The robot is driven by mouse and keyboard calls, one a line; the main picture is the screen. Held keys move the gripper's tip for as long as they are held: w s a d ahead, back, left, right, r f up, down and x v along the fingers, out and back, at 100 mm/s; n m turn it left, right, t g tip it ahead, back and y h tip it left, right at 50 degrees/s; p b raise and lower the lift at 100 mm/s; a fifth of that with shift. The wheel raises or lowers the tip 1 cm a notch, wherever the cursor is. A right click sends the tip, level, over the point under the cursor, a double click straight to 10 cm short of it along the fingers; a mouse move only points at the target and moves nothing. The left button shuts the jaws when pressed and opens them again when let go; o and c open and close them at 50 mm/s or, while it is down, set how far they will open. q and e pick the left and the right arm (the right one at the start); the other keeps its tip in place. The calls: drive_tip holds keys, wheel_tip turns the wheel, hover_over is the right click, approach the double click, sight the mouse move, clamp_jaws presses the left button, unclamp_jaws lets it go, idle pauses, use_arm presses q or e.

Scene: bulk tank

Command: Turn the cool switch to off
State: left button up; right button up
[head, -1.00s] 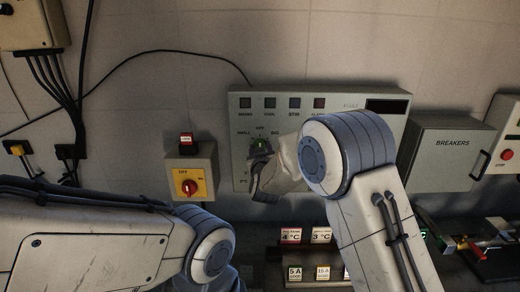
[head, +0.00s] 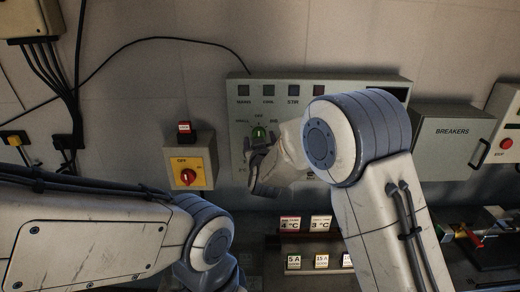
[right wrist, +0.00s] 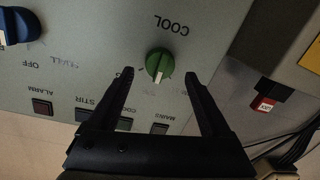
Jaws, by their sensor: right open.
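The cool switch is a green round knob (head: 258,133) on the grey control panel (head: 236,110). OFF is lettered above it in the head view. In the right wrist view the knob (right wrist: 159,62) sits by the upside-down word COOL. Its white mark points down the picture, towards the lamp row. My right gripper (right wrist: 160,75) is open and empty, its fingers on either side of the knob in that picture; I cannot tell whether they touch it. In the head view my right gripper (head: 259,161) is just below the knob, partly hidden by my arm. My left gripper is out of view.
A blue knob (right wrist: 15,25) is on the same panel. Beside the panel is a yellow box with a red rotary switch (head: 188,175), a red-labelled block (head: 184,129) above it. The breakers box (head: 452,145) is to the right. Label tiles stand on a rack (head: 275,258) below.

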drive_tip(key=s+b, duration=0.2)
drive_tip(key=s, duration=0.6)
drive_tip(key=shift+d+r, duration=0.25)
drive_tip(key=shift+r, duration=0.05)
drive_tip(key=shift+w, duration=0.1)
drive_tip(key=s+d+f+m+g, duration=0.1)
drive_tip(key=s+d+f+g, duration=0.65)
drive_tip(key=d+f, duration=0.3)
drive_tip(key=s+d+f+m+g+h, duration=0.1)
drive_tip(key=s+d+f+g, duration=0.25)
drive_tip(key=s, duration=0.45)
drive_tip(key=s+d+f+m+g, duration=0.1)
drive_tip(key=s+d+f+g, duration=0.25)
drive_tip(key=s, duration=0.55)
drive_tip(key=s+a+r+n+g, duration=0.1)
drive_tip(key=s+a+r+n, duration=0.2)
drive_tip(key=s+a, duration=0.3)
drive_tip(key=s+a+r+n+g+y, duration=0.1)
drive_tip(key=s+a+r+n, duration=0.2)
drive_tip(key=s+a, duration=0.4)
drive_tip(key=shift+s+n+g, duration=0.35)
drive_tip(key=shift+s+n, duration=0.15)
drive_tip(key=shift+s, duration=0.1)
drive_tip(key=shift+a, duration=0.1)
